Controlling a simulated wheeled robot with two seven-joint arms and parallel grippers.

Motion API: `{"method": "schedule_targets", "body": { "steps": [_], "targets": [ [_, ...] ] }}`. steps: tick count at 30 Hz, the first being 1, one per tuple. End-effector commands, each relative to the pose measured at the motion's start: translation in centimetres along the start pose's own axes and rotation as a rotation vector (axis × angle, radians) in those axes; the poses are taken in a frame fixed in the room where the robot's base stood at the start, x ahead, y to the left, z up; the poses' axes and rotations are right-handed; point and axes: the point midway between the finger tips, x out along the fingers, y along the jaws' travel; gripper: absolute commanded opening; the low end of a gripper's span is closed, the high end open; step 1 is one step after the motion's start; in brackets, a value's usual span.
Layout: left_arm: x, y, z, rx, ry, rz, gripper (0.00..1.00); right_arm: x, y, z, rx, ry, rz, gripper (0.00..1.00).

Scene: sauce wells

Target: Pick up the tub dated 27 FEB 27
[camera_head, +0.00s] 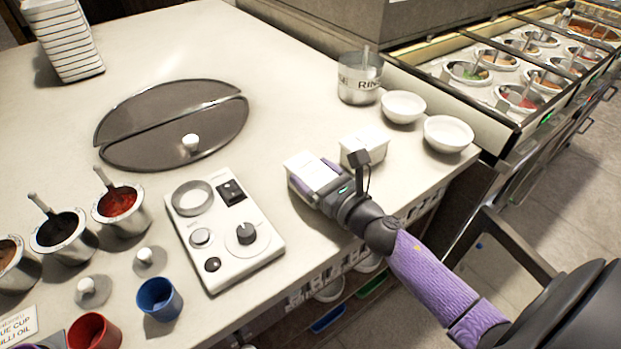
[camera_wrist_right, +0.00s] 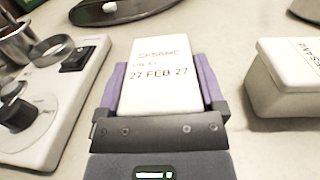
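The tub dated 27 FEB 27 is a white, lidded tub (camera_head: 312,171). Its lid, with sesame lettering and that date, fills the middle of the right wrist view (camera_wrist_right: 160,85). My right gripper (camera_head: 318,183) has its purple fingers along both long sides of this tub. In the right wrist view my right gripper (camera_wrist_right: 160,90) shows no gap beside the lid, and the lower tub sides are hidden. I cannot tell whether the tub touches the counter. A second white tub (camera_head: 365,145) stands close by; its date is not readable. My left gripper is not in view.
A white control panel (camera_head: 226,227) with knobs lies left of the held tub. Two white bowls (camera_head: 447,133) and a metal pot (camera_head: 358,82) stand behind. Sauce pots (camera_head: 122,208) and cups (camera_head: 160,298) stand at left. The counter's front edge is close to my arm.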

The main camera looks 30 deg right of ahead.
Motion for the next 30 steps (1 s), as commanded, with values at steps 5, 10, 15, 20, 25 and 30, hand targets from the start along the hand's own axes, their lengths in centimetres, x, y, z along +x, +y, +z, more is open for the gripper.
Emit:
{"method": "schedule_targets", "body": {
  "steps": [5,10,15,20,25,30],
  "targets": [
    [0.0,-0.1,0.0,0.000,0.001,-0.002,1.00,0.0,0.0,0.0,0.001,0.000,0.000,0.22],
    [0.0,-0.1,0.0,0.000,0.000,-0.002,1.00,0.0,0.0,0.1,0.000,-0.001,0.000,0.06],
    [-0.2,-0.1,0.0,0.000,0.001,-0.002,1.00,0.0,0.0,0.3,0.000,-0.002,0.001,0.06],
    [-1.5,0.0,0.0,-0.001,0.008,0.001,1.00,0.0,0.0,2.1,-0.002,-0.004,0.001,0.06],
    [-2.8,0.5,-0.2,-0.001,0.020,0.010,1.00,-0.6,0.0,3.9,0.000,-0.001,0.001,0.06],
    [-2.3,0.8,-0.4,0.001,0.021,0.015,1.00,-4.6,0.0,3.3,0.004,0.003,-0.002,0.06]
  ]
}}
